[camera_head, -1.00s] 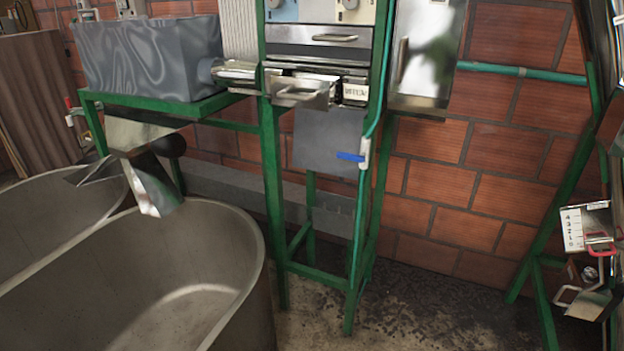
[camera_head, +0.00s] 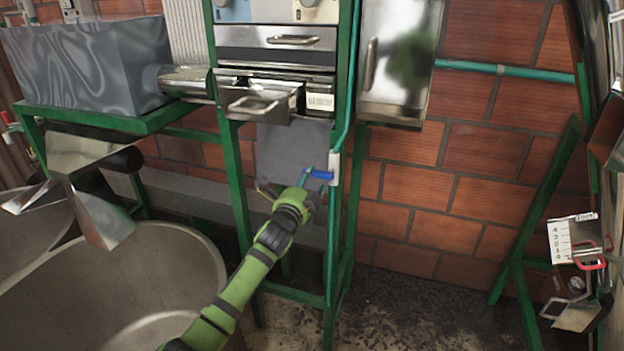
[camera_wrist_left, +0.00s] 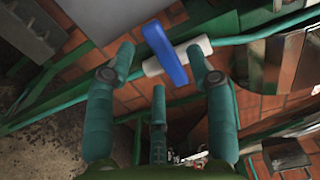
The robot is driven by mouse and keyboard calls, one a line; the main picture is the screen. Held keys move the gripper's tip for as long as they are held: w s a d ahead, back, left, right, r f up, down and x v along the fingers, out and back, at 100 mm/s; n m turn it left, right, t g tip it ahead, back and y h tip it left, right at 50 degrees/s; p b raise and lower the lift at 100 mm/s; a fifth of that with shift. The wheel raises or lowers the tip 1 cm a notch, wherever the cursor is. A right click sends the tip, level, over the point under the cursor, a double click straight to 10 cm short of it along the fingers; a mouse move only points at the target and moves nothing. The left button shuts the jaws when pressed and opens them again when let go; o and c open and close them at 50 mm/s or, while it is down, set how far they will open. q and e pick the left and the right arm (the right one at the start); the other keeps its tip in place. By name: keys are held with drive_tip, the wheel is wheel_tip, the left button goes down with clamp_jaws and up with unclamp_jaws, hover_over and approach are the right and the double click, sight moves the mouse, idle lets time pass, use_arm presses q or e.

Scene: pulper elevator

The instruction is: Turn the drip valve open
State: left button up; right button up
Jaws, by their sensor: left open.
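The drip valve has a blue lever handle (camera_head: 322,175) on a white body (camera_head: 334,166), set on a thin green pipe at the front of the green frame. In the head view the handle points left from the body. My left gripper (camera_head: 304,181) is open at the handle's left end. In the left wrist view the blue handle (camera_wrist_left: 166,54) lies between the teal fingertips, crossing the white body (camera_wrist_left: 190,50). Whether any finger touches the handle I cannot tell. The fingers partly cover the handle's end in the head view. My right gripper is not in view.
A grey panel (camera_head: 285,155) hangs behind the valve, and a metal drawer (camera_head: 260,103) sticks out above it. Large metal tubs (camera_head: 165,255) stand at the lower left. A steel box (camera_head: 400,60) hangs on the brick wall at right. The floor right of the frame is clear.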

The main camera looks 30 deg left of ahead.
use_arm(q)
drive_tip(key=shift+x, duration=1.15)
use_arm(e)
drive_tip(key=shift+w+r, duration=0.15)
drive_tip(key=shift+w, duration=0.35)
use_arm(q)
clamp_jaws()
drive_tip(key=shift+f+n, duration=0.1)
drive_tip(key=shift+n, duration=0.3)
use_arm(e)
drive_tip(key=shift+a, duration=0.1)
use_arm(q)
drive_tip(key=shift+w+d+f+n+p, duration=0.2)
drive_tip(key=shift+d+f+n, duration=0.45)
drive_tip(key=shift+n, duration=2.25)
drive_tip(key=shift+w+d+f+n+p, duration=0.15)
drive_tip(key=shift+d+f+n, duration=0.45)
drive_tip(key=shift+n, duration=2.3)
drive_tip(key=shift+w+d+f+n+p, duration=0.3)
drive_tip(key=shift+d+n, duration=0.65)
drive_tip(key=shift+n, duration=1.95)
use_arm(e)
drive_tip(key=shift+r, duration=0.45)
use_arm(q)
drive_tip(key=shift+s, duration=0.1)
